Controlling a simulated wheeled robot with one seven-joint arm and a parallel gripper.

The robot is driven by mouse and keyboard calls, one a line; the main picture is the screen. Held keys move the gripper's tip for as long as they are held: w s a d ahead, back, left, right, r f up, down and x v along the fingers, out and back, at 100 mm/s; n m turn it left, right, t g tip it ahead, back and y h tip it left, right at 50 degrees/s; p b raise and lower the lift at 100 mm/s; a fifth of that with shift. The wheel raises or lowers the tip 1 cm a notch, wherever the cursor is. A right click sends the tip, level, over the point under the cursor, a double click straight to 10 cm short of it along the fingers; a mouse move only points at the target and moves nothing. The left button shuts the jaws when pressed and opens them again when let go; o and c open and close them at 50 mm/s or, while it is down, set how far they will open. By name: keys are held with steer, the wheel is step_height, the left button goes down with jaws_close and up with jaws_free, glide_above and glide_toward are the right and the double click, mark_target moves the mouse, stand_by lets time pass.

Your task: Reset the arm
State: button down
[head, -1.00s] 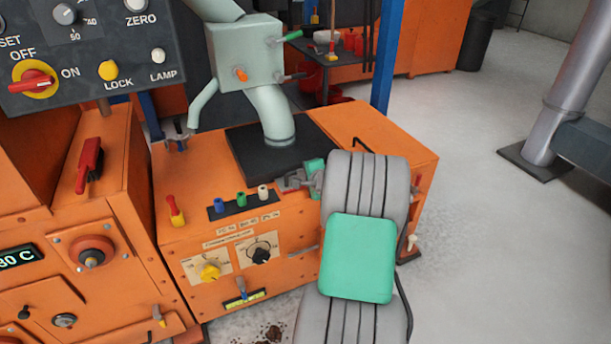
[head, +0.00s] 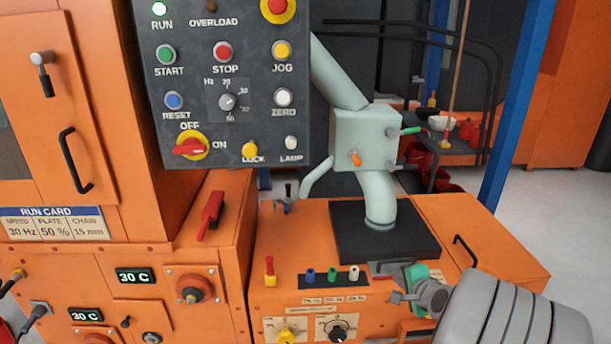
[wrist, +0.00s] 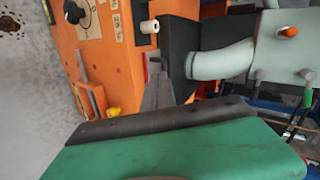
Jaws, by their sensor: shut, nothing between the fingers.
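My arm reaches in from the lower right of the head view, its thick grey ribbed part in front of the orange cabinet (head: 492,232). My gripper (head: 398,297) is small there, at the cabinet's front edge, below the black base plate (head: 345,240). It is shut and holds nothing. In the wrist view, the shut grey fingers (wrist: 158,90) point up toward the cabinet's white knob (wrist: 149,26) and the pale green pipe (wrist: 222,62). I cannot tell whether they touch anything.
A pale green valve box (head: 362,142) with coloured handles stands behind my gripper. A blue post (head: 515,95) rises at right. Grey floor is open at far right.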

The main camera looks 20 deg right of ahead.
steer(key=w+a+r+n+g+y+p, duration=0.1)
steer(key=a+r+n+g+y+p, duration=0.15)
steer(key=a+r+n+p, duration=0.75)
steer(key=s+a+r+n+g+p, duration=0.2)
steer(key=s+a+r+n+p, duration=0.2)
steer(key=s+a+r, duration=0.3)
steer(key=s+a+r+n+g+p, duration=0.3)
steer(key=s+a+r+p, duration=0.3)
steer(key=a+r, duration=0.4)
steer(key=s+a+n, duration=0.1)
steer(key=a, duration=0.1)
steer(key=shift+a+n, duration=0.4)
